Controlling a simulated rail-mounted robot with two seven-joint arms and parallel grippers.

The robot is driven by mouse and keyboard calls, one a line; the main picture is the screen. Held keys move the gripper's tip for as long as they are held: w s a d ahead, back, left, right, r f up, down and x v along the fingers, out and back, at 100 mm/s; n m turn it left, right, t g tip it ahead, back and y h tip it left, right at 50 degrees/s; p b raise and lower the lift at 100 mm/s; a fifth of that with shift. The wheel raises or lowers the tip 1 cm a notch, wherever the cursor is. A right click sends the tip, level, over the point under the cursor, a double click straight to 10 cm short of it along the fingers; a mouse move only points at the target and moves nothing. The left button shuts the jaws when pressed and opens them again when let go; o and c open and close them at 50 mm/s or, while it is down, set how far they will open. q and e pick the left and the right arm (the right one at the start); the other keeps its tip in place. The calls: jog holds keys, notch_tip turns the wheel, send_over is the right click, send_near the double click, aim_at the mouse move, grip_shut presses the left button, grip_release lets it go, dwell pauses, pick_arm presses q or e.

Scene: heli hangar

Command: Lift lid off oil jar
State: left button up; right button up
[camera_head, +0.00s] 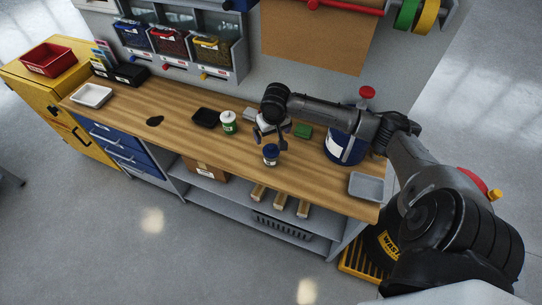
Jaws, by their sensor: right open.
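A small blue jar with a pale label (270,155) stands upright near the front edge of the wooden workbench (330,184). Its top is partly hard to make out beneath my gripper. A white and green jar with a white top (228,122) stands to its left. I cannot tell from the labels which one is the oil jar. My right gripper (270,139) is open, fingers pointing down, just above and behind the blue jar. I cannot tell whether it touches the jar. My left gripper is out of view.
A black tray (206,118) lies left of the jars. A green block (304,131), a large blue container (343,148) and a grey tray (366,187) lie to the right. A white tray (92,95) is at the far left. The bench's left-middle is mostly clear.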

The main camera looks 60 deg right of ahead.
jog(key=d+f, duration=0.1)
jog(key=d, duration=0.1)
send_over(271, 147)
jog(key=shift+m, duration=0.3)
jog(key=f, duration=0.5)
jog(key=shift+s+a+f+b, duration=0.15)
jog(key=shift+s+a+b, duration=0.15)
jog(key=shift+s, duration=0.1)
jog(key=shift+w+d+f, duration=0.15)
jog(key=shift+f, duration=0.95)
jog(key=shift+w+d+f, duration=0.1)
jog(key=shift+f, duration=0.95)
jog(key=shift+w+d+f, duration=0.15)
jog(key=shift+f, duration=0.95)
jog(key=shift+c, duration=0.4)
jog(key=shift+c, duration=0.6)
jog(key=c, duration=0.7)
